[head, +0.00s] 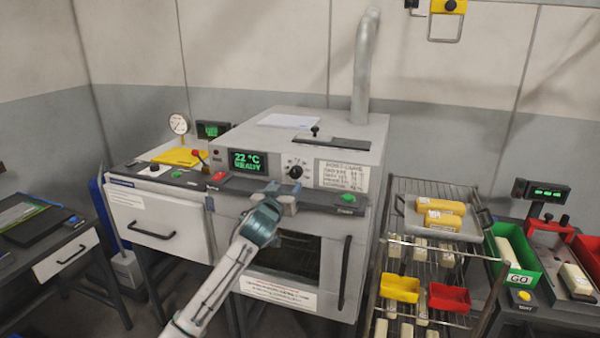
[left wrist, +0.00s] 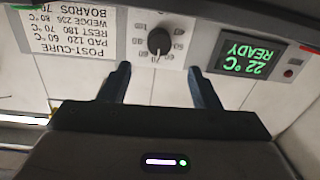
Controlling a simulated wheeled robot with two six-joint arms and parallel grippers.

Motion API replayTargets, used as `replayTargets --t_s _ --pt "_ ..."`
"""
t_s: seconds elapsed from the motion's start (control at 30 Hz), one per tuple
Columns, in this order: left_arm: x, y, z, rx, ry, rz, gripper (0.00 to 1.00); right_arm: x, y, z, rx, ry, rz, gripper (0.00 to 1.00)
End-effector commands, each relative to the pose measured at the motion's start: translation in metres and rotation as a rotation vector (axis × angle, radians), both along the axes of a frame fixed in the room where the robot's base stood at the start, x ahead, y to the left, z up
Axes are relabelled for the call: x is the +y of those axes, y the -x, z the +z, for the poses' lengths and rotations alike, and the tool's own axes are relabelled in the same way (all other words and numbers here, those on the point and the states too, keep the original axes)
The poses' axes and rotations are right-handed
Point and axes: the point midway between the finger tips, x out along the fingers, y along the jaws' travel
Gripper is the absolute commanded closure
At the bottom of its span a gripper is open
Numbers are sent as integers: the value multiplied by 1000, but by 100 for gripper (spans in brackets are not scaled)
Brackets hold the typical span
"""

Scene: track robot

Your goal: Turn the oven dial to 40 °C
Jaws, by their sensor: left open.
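The oven dial (head: 295,172) is a black round knob on the oven's light front panel, with a ring of number marks around it. The oven display (head: 248,162) reads 22 °C READY in green. My left gripper (head: 283,189) is open and empty, just in front of and below the dial. In the left wrist view, which is upside down, the dial (left wrist: 159,41) lies beyond the fingertips, between the two spread dark fingers (left wrist: 159,69). The fingers look apart from it. The display (left wrist: 248,61) also shows there. My right gripper is not in view.
A post-cure notice (head: 342,175) is beside the dial. A dark ledge with a green button (head: 348,198) runs below the panel, above the oven door window (head: 285,256). A wire rack (head: 428,245) with yellow blocks and bins stands close on the right.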

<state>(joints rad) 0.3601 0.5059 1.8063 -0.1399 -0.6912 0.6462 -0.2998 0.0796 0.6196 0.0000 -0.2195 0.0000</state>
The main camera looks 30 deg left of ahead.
Motion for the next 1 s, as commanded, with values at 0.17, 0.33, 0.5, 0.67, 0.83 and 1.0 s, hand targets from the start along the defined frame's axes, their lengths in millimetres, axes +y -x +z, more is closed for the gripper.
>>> replayTargets --t_s 0.17,0.33,0.5,0.67,0.83,1.0 --pt "9 -32 5 1 3 1 43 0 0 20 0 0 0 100" --pt "17 -57 3 2 2 1 43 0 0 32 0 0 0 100" --pt "22 -73 2 2 2 0 43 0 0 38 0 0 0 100" --pt "24 -80 1 1 1 0 43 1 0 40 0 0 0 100" --pt "24 -81 0 1 0 0 43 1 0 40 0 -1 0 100" --pt "24 -81 0 1 0 0 55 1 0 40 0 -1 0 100"
